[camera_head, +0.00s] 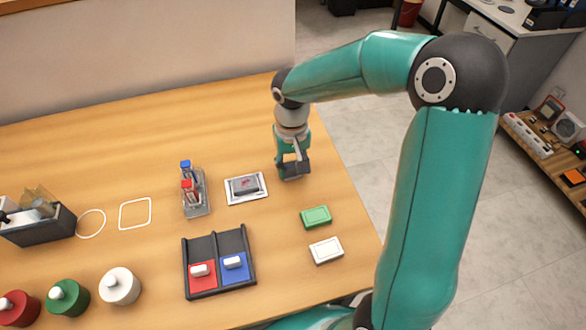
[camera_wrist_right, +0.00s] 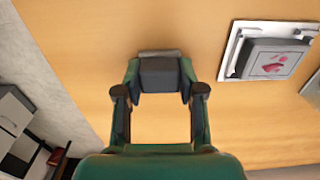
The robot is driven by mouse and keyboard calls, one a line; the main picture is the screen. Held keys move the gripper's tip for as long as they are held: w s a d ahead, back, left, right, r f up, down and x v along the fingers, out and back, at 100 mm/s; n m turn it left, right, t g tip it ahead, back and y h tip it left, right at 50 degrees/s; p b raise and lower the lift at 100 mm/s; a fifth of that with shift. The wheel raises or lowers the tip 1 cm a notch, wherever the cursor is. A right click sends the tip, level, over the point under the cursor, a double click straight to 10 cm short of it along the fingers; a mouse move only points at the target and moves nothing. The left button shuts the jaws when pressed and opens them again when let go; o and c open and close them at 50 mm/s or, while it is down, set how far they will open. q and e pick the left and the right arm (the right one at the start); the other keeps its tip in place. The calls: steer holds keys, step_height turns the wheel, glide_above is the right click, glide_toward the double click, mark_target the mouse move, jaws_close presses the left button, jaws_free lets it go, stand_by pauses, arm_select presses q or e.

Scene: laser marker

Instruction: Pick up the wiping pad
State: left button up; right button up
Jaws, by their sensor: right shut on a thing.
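The wiping pad, a dark grey block (camera_head: 295,170), is at my right gripper (camera_head: 291,158), near the table's right edge. In the right wrist view the dark grey pad (camera_wrist_right: 160,74) sits between the fingertips of my right gripper (camera_wrist_right: 160,88), which is shut on it. A lighter grey strip shows just beyond the pad there. I cannot tell whether the pad touches the table. My left gripper is not in view.
A white-framed plate (camera_head: 259,196) with a red-marked grey block (camera_head: 245,185) lies left of the gripper. Green (camera_head: 316,216) and white (camera_head: 326,250) blocks lie nearer. A bottle rack (camera_head: 199,207) and a divided tray (camera_head: 217,240) stand left. Bare table lies behind.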

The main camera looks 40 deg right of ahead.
mark_target(292, 165)
step_height(292, 165, up, 10)
steer(key=shift+f, duration=0.1)
steer(key=o, duration=0.5)
steer(key=c, duration=0.4)
steer(key=shift+s, duration=0.1)
